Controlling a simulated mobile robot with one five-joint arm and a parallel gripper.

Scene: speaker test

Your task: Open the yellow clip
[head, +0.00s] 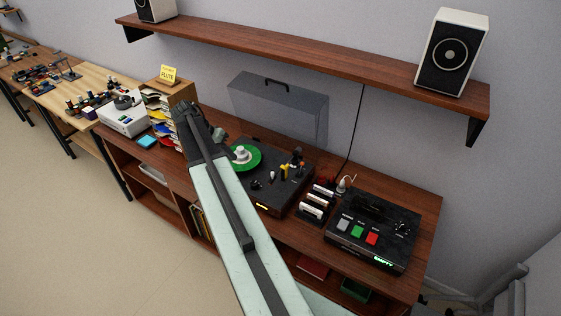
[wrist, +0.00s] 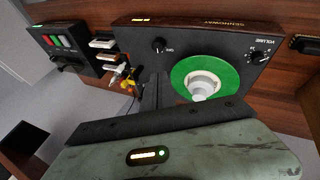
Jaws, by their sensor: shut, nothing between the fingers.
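A small yellow clip (head: 284,172) shows on the right part of the black turntable (head: 262,199), beside dark tonearm parts. It also shows in the wrist view (wrist: 131,84), just left of my gripper (wrist: 154,88). Its fingers are shut with nothing between them and stand over the turntable, apart from the clip in the picture. Whether the clip is open or closed is too small to tell. A green record (head: 245,158) with a white centre piece lies on the turntable, right of my gripper in the wrist view. In the head view my arm hides part of the turntable's left side.
A rack of cassettes (head: 314,206) and a black deck (head: 374,231) with grey, green and red buttons stand right of the turntable. A clear lid (head: 280,106) leans on the wall behind. Speakers (head: 453,53) stand on the shelf above. A paper sorter (head: 160,104) is at left.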

